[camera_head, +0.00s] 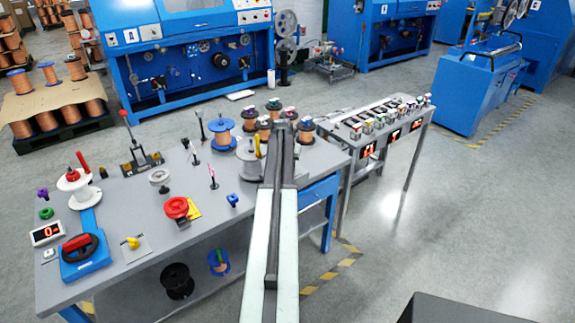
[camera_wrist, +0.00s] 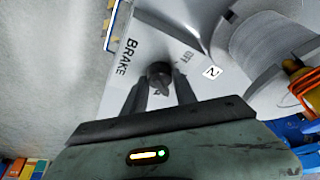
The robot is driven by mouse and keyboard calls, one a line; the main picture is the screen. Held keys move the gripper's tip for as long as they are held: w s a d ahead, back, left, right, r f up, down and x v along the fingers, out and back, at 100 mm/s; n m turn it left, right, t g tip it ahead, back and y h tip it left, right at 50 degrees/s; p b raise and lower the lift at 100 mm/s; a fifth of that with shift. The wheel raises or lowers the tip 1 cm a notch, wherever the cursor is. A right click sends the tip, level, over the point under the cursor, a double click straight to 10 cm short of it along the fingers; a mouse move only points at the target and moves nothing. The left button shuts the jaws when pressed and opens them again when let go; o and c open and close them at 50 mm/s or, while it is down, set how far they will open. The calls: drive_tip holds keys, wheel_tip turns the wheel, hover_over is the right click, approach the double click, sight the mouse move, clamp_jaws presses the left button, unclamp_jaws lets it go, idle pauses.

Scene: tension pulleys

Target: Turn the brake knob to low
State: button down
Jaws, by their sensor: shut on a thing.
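The brake knob (camera_wrist: 158,70) is small, round and black, and sits on a light grey panel (camera_wrist: 145,35) in the wrist view. "BRAKE" is printed to its left and "OFF" to its upper right. My gripper (camera_wrist: 161,82) is shut on the knob, with one dark finger on each side. Other marks near the knob are partly hidden by it and the fingers, and I cannot tell which setting it points to. In the head view my arm reaches over the right end of the workbench (camera_head: 120,190), and my gripper (camera_head: 283,127) is seen from behind. The knob is hidden there.
A large grey-white spool (camera_wrist: 270,50) stands close to the right of the panel in the wrist view, with a white tag marked "2" beside it. Several copper wire spools (camera_head: 222,138) stand around my gripper. A side table (camera_head: 345,132) is to the right.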

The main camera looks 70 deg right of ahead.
drive_tip(key=n, duration=0.2)
drive_tip(key=n+t, duration=0.1)
drive_tip(key=n, duration=0.1)
drive_tip(key=n+t+y, duration=0.1)
drive_tip(key=n, duration=0.1)
drive_tip(key=shift+s, duration=0.25)
drive_tip(key=shift+n, duration=0.3)
drive_tip(key=c, duration=1)
unclamp_jaws()
drive_tip(key=shift+r, duration=0.1)
drive_tip(key=p+v, duration=0.7)
drive_tip(key=shift+s+r, duration=0.2)
